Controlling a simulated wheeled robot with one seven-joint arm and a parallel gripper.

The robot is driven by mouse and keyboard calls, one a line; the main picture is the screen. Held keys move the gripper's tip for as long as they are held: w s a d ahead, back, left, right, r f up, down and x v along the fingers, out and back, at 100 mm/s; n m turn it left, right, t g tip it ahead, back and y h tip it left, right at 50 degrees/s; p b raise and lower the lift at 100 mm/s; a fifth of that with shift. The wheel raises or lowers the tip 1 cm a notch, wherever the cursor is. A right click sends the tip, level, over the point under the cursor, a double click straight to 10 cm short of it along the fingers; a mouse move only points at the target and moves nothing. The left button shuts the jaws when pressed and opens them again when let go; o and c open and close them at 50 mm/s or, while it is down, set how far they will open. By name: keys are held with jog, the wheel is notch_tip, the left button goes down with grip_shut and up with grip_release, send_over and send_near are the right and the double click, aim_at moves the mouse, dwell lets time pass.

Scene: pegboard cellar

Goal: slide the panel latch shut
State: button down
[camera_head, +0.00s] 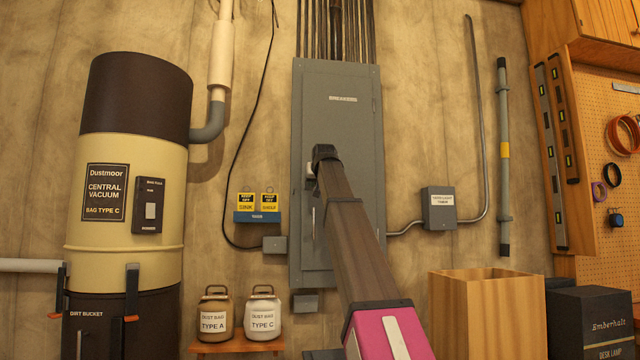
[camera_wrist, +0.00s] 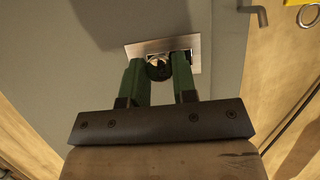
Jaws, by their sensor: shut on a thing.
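The grey breaker panel (camera_head: 340,90) is on the wall, its door closed. In the head view its latch (camera_head: 310,170) is a small pale piece at the door's left side, partly covered by the end of my arm. In the wrist view the latch plate (camera_wrist: 137,48) is a bright metal rectangle on the grey door. A dark round latch knob (camera_wrist: 158,71) stands in front of it. My gripper (camera_wrist: 159,70) has green fingers, one on each side of the knob, shut on it. The fingers hide part of the plate, so I cannot tell how far the latch has slid.
A pale door handle (camera_head: 314,221) is below the latch. A blue tag holder (camera_head: 258,216) and a small grey box (camera_head: 275,244) are left of the panel. A grey timer box (camera_head: 439,208) is to the right. A wooden bin (camera_head: 450,310) stands at lower right.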

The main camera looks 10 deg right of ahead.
jog(key=shift+a, duration=1.05)
jog(key=c, duration=0.9)
grip_release()
jog(key=shift+a, duration=0.15)
jog(key=shift+c, duration=0.2)
jog(key=shift+s, duration=0.1)
jog(key=v, duration=1)
jog(key=shift+s+r, duration=0.25)
